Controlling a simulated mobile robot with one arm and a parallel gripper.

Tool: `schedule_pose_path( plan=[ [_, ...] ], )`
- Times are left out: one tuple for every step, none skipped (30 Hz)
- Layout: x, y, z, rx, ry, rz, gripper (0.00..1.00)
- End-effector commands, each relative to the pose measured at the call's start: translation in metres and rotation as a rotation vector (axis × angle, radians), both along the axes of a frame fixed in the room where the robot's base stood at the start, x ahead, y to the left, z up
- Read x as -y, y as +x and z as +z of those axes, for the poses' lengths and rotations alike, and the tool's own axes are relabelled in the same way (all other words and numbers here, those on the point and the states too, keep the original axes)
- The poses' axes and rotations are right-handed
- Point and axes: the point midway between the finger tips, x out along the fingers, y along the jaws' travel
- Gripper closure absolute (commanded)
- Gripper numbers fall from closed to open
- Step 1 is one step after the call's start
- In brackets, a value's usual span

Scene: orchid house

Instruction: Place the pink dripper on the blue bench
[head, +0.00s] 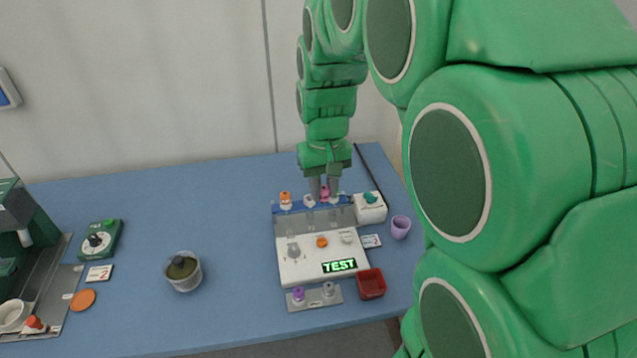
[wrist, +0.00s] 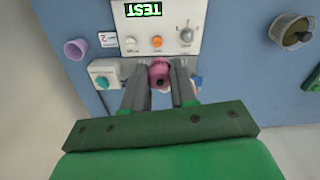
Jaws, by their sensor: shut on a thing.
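The pink dripper (head: 324,192) is between the fingers of my gripper (head: 323,186), at the back of the white test device, in line with its row of holders. In the wrist view the pink dripper (wrist: 160,75) shows between the two grey fingers of my gripper (wrist: 160,80), which are shut on it. I cannot tell whether it still sits in its holder or is clear of it; its lower part is hidden. The blue bench (head: 225,225) is a wide flat top under everything, with bare blue surface left of the device.
The white device (head: 295,268) with a lit TEST display has orange-topped (head: 286,198) and white drippers nearby. A teal-button box (head: 370,208), purple cup (head: 400,227) and red tray (head: 371,284) stand right. A lidded jar (head: 184,272), green timer (head: 101,239) and orange disc (head: 83,300) stand left.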

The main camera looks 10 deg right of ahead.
Motion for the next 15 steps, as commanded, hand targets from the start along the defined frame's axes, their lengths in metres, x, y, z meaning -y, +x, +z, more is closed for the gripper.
schedule_pose_path(
  plan=[
    [0.0, -0.002, 0.001, 0.0, 0.0, 0.0, 1.0],
    [0.0, -0.003, 0.001, 0.0, 0.0, 0.0, 1.0],
    [0.0, -0.004, 0.002, 0.0, 0.0, 0.0, 1.0],
    [0.0, -0.004, 0.002, 0.0, 0.0, 0.0, 1.0],
    [0.0, -0.004, 0.002, 0.0, 0.0, 0.0, 1.0],
    [0.0, -0.005, 0.002, 0.0, 0.0, 0.0, 1.0],
    [0.0, -0.005, 0.002, 0.0, 0.0, 0.001, 1.0],
    [-0.001, -0.005, 0.002, 0.0, 0.0, 0.002, 1.0],
    [-0.002, -0.005, 0.001, 0.0, 0.0, 0.006, 1.0],
    [-0.004, -0.004, 0.001, 0.0, 0.0, 0.01, 1.0],
    [-0.007, -0.004, 0.0, 0.0, 0.0, 0.016, 1.0],
    [-0.011, -0.003, -0.001, 0.0, 0.0, 0.026, 1.0],
    [-0.015, -0.002, -0.002, 0.0, 0.0, 0.035, 1.0],
    [-0.02, -0.002, -0.003, -0.001, 0.0, 0.046, 1.0],
    [-0.028, -0.001, -0.005, 0.0, 0.0, 0.063, 1.0]
  ],
)
